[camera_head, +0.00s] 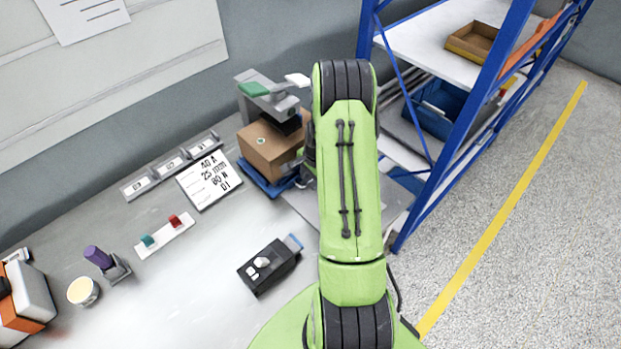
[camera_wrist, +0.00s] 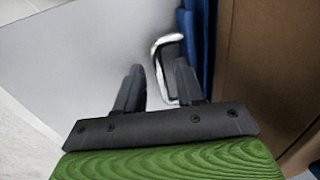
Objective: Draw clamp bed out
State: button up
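The blue clamp bed (camera_head: 257,180) lies under a brown cardboard box (camera_head: 266,150) at the back of the bench, below a grey press with a green pad (camera_head: 253,89). In the wrist view, the bed's blue edge (camera_wrist: 187,35) runs beside the box (camera_wrist: 268,70). A shiny bent handle (camera_wrist: 156,46) with a dark inside sticks out at the bed's edge. My gripper (camera_wrist: 160,67) is open, with one dark finger on each side of the handle's near part. I cannot tell whether either finger touches it. In the head view my green arm hides most of the gripper.
A black device (camera_head: 268,266) lies in front of the box on the bench. A label card (camera_head: 209,180), a switch strip (camera_head: 166,236) and a purple-topped stand (camera_head: 105,262) are to the left. A blue-framed shelf (camera_head: 467,120) stands close on the right.

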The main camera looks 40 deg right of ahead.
jog(key=shift+f, duration=0.1)
grip_shut()
dwell(0.4)
